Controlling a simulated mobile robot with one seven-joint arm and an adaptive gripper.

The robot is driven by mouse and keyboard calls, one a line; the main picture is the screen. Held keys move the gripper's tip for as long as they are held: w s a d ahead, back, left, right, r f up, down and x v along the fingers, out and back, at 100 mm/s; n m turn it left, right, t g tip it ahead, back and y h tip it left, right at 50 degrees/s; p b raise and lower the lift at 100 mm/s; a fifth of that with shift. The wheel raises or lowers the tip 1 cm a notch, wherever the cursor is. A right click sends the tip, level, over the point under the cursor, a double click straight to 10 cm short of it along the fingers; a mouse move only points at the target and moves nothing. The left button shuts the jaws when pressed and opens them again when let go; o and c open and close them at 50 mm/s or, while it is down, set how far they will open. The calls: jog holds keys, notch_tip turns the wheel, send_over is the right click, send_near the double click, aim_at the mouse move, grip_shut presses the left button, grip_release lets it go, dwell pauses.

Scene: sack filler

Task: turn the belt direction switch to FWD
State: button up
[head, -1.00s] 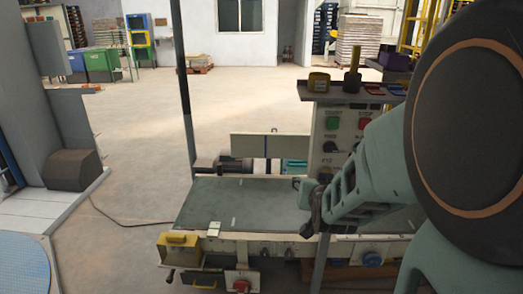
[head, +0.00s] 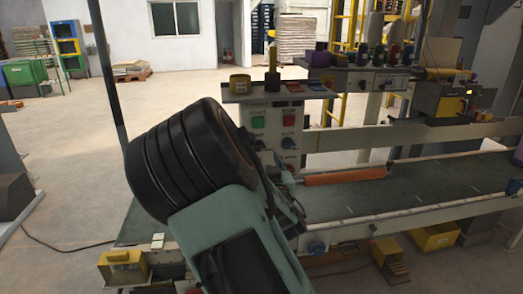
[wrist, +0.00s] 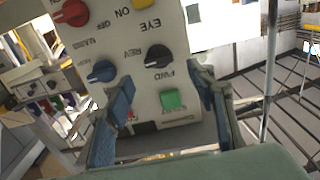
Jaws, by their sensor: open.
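The belt direction switch (wrist: 157,55) is a black knob between the REV and FWD labels on a pale control panel (wrist: 120,25), which appears upside down in the wrist view. I cannot tell clearly which label its pointer faces. My gripper (wrist: 164,80) is open, with its blue-padded fingers spread either side of the panel's lower part in that picture. The switch lies just beyond the fingertips, and nothing is held. In the head view the panel (head: 273,107) stands behind my arm, which hides its lower part; the switch is not clear there.
A green button (wrist: 171,99), a blue knob (wrist: 102,71), a red knob (wrist: 73,13) and a yellow button (wrist: 139,6) sit near the switch. A shelf above the panel holds a yellow tin (head: 240,84). A belt conveyor (head: 420,190) runs right; open floor lies behind.

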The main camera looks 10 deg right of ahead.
aim_at(260, 149)
jog(key=w, duration=0.6)
jog(key=shift+w, duration=0.35)
jog(key=c, duration=1.2)
jog(key=shift+o, duration=0.2)
